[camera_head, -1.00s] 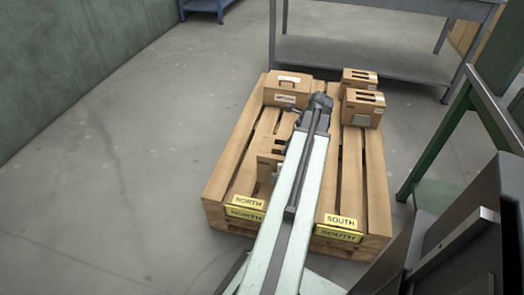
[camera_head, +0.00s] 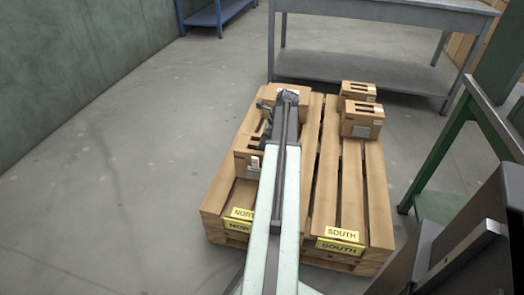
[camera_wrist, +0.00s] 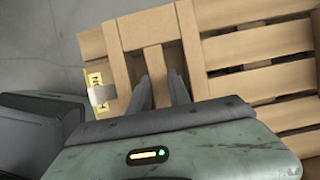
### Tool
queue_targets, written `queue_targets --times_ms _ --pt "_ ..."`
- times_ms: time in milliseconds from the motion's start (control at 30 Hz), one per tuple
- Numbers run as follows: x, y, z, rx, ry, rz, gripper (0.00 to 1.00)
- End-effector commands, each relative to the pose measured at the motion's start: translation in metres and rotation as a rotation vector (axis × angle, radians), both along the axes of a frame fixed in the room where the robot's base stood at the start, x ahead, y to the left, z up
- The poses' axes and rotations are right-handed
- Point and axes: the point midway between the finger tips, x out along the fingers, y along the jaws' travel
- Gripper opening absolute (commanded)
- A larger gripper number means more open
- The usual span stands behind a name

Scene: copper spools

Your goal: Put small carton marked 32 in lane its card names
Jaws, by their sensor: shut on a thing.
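A small brown carton (camera_head: 243,157) with a white label is at the near part of the pallet's left lane, just behind the NORTH card (camera_head: 240,213). My gripper (camera_head: 264,138) is shut on it; the arm hides its right side. In the wrist view the two fingers (camera_wrist: 160,82) reach onto the brown carton (camera_wrist: 117,62), with its white label at the left. I cannot read a number on it, and cannot tell whether it touches the slats. The SOUTH card (camera_head: 341,234) marks the right lane.
Another carton (camera_head: 270,91) stands farther back in the left lane, partly behind my arm. Two cartons (camera_head: 361,119) (camera_head: 357,91) stand at the back of the right lane. The front of the right lane is bare. A grey table (camera_head: 370,70) stands behind the pallet (camera_head: 380,195).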

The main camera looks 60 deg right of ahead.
Motion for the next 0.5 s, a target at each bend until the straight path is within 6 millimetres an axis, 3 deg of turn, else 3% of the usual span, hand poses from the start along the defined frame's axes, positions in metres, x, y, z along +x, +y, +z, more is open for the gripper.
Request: queue_targets --times_ms 200,500 --pt "0.0 0.0 -0.034 0.0 -0.001 0.0 0.0" --pt "0.0 0.0 -0.032 0.0 -0.001 0.0 0.0"
